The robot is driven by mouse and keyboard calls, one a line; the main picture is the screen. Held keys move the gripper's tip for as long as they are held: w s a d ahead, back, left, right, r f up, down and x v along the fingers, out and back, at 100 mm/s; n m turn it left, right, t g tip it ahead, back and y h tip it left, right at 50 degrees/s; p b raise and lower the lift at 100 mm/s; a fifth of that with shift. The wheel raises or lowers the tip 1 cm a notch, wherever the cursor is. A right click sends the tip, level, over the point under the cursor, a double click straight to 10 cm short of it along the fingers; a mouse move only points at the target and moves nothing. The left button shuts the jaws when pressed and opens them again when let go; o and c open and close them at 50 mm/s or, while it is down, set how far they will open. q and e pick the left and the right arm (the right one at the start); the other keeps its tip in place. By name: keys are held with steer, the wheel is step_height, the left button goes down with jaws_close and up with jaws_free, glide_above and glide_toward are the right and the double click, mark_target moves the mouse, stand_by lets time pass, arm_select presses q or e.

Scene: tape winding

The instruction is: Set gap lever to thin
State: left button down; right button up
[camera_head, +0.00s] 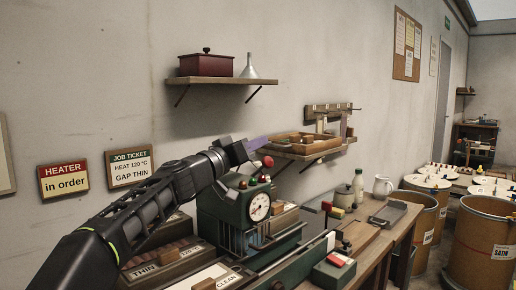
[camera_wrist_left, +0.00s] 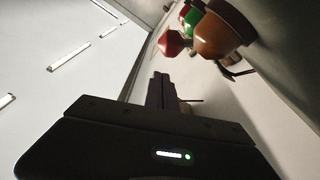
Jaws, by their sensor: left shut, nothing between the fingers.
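The green machine (camera_head: 230,212) with a round dial (camera_head: 259,206) stands on the bench. A red ball knob (camera_head: 268,162) shows above its top, close below and right of my left fingertips. Small coloured caps (camera_head: 243,184) sit on the machine's top. My left gripper (camera_head: 257,144) is shut and empty above the machine, pointing right. In the left wrist view its closed fingers (camera_wrist_left: 160,88) show below a red knob (camera_wrist_left: 173,43), a green cap (camera_wrist_left: 189,15) and an amber dome (camera_wrist_left: 222,34), apart from them. I cannot tell which part is the gap lever. My right gripper is out of view.
A job ticket (camera_head: 130,166) on the wall reads heat 120 °C, gap thin. A heater sign (camera_head: 63,179) reads in order. A shelf (camera_head: 222,81) and a wooden rack (camera_head: 305,146) jut from the wall. Trays marked thin (camera_head: 146,268) and clean lie on the bench.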

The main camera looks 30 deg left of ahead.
arm_select(q)
steer(key=shift+s+a+b, duration=0.8)
steer(key=shift+b, duration=0.05)
steer(key=r+b+v, duration=0.1)
steer(key=b+v, duration=0.1)
steer(key=v, duration=0.5)
steer(key=shift+s+d+f, duration=0.2)
steer(key=shift+s+f, duration=0.1)
steer(key=shift+s, duration=0.2)
steer(key=shift+d, duration=0.1)
